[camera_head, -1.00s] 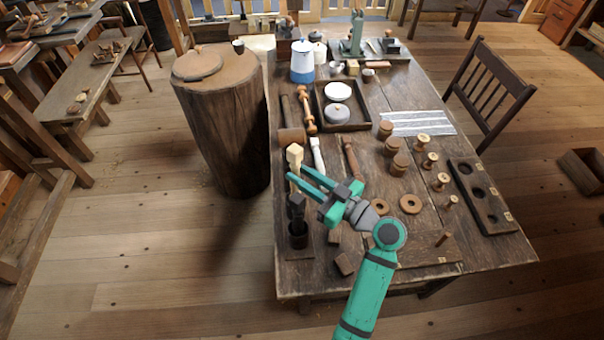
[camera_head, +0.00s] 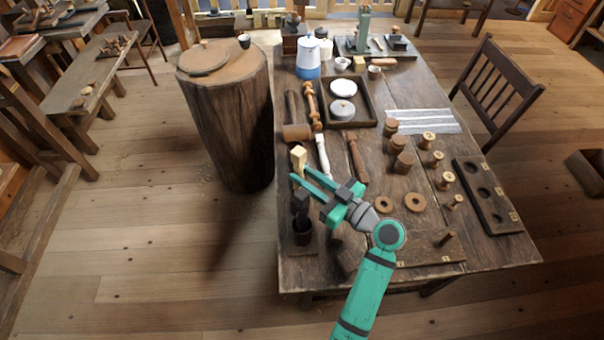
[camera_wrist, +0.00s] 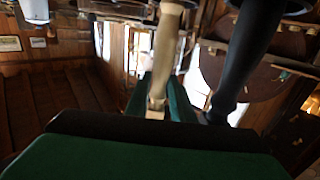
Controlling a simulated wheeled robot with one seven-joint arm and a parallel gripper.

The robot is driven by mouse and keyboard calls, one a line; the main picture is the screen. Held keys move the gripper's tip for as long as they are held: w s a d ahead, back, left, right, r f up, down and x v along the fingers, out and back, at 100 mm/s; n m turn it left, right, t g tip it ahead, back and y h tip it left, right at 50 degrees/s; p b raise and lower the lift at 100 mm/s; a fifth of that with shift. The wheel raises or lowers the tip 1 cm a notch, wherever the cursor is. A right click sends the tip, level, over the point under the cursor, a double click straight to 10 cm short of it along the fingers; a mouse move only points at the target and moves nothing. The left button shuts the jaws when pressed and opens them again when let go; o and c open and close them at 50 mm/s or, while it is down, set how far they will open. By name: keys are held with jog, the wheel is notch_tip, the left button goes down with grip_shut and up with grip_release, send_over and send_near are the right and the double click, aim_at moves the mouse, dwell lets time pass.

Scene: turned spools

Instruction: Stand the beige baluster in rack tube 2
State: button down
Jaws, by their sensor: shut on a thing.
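The beige baluster (camera_head: 298,157) stands roughly upright in my gripper (camera_head: 300,176), its square block showing above the fingers. In the wrist view its pale turned shaft (camera_wrist: 166,45) runs between the green fingers. My gripper is shut on it, near the table's left edge. Its lower end is hidden in the head view. Just below it in the picture, a dark upright piece (camera_head: 300,203) stands in a dark cup-like holder (camera_head: 303,232) on a small base. I cannot read any tube numbers, so I cannot tell which is tube 2.
A pale spindle (camera_head: 322,152) and a brown one (camera_head: 356,158) lie right of the gripper. A holed board (camera_head: 478,176) lies at the right. Wooden rings (camera_head: 415,202) and several small spools stand between.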

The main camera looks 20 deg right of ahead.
jog(key=shift+s+d+f, duration=0.1)
jog(key=shift+d+f, duration=0.05)
jog(key=shift+f, duration=0.15)
jog(key=c, duration=1.5)
grip_release()
jog(key=shift+o, duration=0.2)
jog(key=v, duration=1)
jog(key=shift+s, duration=0.35)
